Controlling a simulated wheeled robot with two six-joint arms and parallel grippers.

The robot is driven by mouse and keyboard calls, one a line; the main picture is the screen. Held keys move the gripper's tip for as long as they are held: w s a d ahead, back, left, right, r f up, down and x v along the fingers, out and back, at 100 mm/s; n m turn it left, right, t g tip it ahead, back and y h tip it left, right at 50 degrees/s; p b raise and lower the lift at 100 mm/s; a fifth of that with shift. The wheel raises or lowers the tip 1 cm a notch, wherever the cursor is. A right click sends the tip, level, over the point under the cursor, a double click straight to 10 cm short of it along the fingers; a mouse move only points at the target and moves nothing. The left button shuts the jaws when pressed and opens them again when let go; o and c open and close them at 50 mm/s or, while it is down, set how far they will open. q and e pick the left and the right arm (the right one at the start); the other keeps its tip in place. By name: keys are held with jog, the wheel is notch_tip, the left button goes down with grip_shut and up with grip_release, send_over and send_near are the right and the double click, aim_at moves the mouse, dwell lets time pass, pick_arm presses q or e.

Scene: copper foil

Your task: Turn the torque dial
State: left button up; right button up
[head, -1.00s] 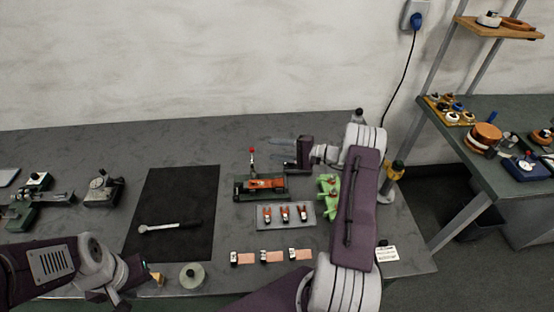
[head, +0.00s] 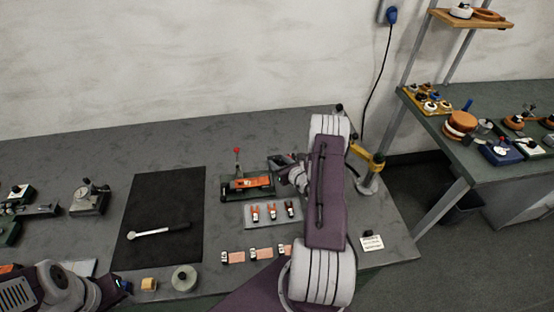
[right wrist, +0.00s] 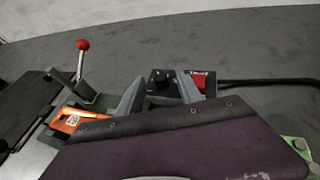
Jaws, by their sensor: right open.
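In the right wrist view, a small black box (right wrist: 152,101) carries a dark knob (right wrist: 160,76) on its face and a red part (right wrist: 203,79) at its right. I take the knob for the torque dial; its markings are too small to read. My right gripper (right wrist: 160,88) is open, with its grey fingers on either side of the knob; I cannot tell whether they touch it. In the head view the right gripper (head: 280,165) is beside the fixture, and my arm hides the box. My left gripper (head: 122,286) is at the lower left; its jaws are unclear.
A fixture with a red-knobbed lever (head: 237,152) and orange part stands left of the right gripper. A tray (head: 250,222) of small parts lies in front. A torque wrench (head: 155,232) lies on a black mat (head: 180,186). A black cable (right wrist: 265,84) runs right from the box.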

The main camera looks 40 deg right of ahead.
jog(key=shift+x, duration=0.85)
jog(key=shift+c, duration=0.3)
grip_shut()
jog(key=n+y+b, duration=0.1)
jog(key=b, duration=0.1)
jog(key=n+y+b, duration=0.2)
jog(key=shift+d+f+y+b, duration=0.2)
jog(key=shift+d+y+b, duration=0.1)
jog(key=shift+d+b, duration=0.1)
jog(key=shift+r+n+y+b, duration=0.25)
jog(key=shift+n+y+b, duration=0.4)
jog(key=shift+n+y, duration=0.3)
